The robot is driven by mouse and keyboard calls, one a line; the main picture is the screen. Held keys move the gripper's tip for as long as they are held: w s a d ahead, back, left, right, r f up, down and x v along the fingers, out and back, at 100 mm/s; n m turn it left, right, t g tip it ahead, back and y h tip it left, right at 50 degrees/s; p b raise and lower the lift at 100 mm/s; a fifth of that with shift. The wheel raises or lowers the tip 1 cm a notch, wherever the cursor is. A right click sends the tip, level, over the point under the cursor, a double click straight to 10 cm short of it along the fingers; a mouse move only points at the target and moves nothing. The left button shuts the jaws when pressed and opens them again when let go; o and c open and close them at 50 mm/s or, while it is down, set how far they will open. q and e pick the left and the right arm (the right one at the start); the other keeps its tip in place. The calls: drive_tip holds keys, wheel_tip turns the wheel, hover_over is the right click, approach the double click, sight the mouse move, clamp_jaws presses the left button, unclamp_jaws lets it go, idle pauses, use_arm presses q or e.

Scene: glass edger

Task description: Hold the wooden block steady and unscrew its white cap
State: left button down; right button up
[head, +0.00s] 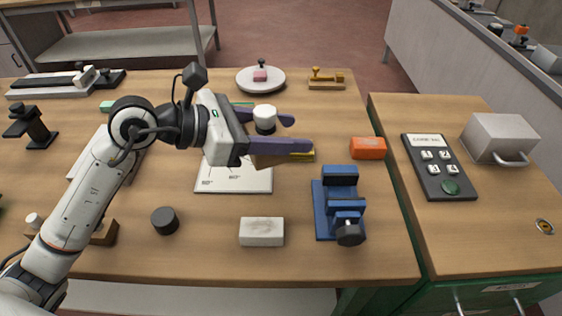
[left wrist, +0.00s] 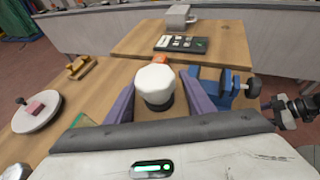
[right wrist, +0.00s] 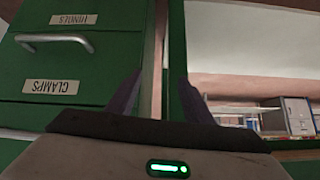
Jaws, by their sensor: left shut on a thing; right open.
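The white cap (head: 265,113) sits on a dark neck between the purple fingers of my left gripper (head: 296,133). Below them, part of the brown wooden block (head: 268,160) shows under the nearer finger. My left gripper is shut on the block, and the fingers hide most of it. In the left wrist view the white cap (left wrist: 155,79) stands up between the two fingers, with the dark neck under it. Whether the block touches the table is unclear. My right gripper (right wrist: 160,78) is open and empty in the right wrist view, away from the block; the head view does not show it.
A blue vise (head: 326,210), an orange box (head: 368,148) and a whitish block (head: 262,232) lie near the held block. A white sheet (head: 235,182) lies beneath. The right wrist view faces a green drawer cabinet (right wrist: 80,65). Bare tabletop shows at the front right.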

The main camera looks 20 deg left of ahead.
use_arm(q)
drive_tip(key=f, duration=0.4)
drive_tip(key=shift+s+f, duration=0.3)
drive_tip(key=shift+s, duration=0.1)
wheel_tip(320, 180, down, 4)
drive_tip(key=shift+r, duration=0.1)
drive_tip(key=shift+w+f, duration=0.1)
drive_tip(key=shift+f, duration=0.15)
use_arm(e)
drive_tip(key=shift+s+f, duration=0.15)
drive_tip(key=shift+s, duration=0.45)
use_arm(q)
drive_tip(key=shift+f, duration=0.2)
drive_tip(key=c, duration=0.8)
unclamp_jaws()
drive_tip(key=shift+c, duration=0.2)
use_arm(e)
drive_tip(key=shift+w, duration=0.1)
